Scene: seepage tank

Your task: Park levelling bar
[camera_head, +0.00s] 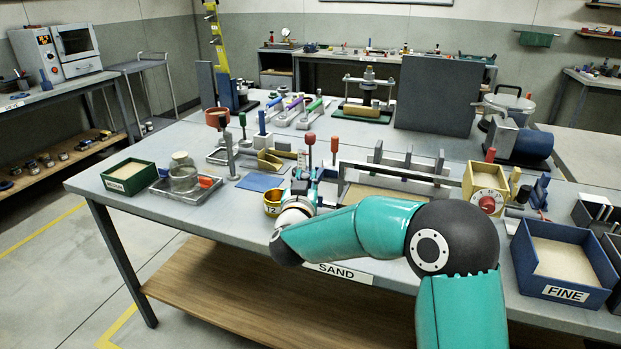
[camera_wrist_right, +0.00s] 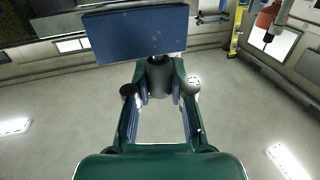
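In the right wrist view a dark blue rectangular plate (camera_wrist_right: 135,32), which looks like the levelling bar, lies just beyond my right gripper (camera_wrist_right: 160,85). A grey round grip (camera_wrist_right: 160,75) at the plate sits between the two fingertips, and the fingers appear closed on it. In the head view my right gripper (camera_head: 304,182) is over the front middle of the bench, pointing toward the back. A flat blue pad (camera_head: 260,182) lies on the bench left of the gripper. My left gripper is not in view.
A long sand tank (camera_head: 400,172) with upright posts stands right of the gripper. A brass cup (camera_head: 272,203) is close on the left. Red-knobbed tools (camera_head: 334,146) stand just behind. A green sand box (camera_head: 128,177) and glass jar (camera_head: 183,177) are further left.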

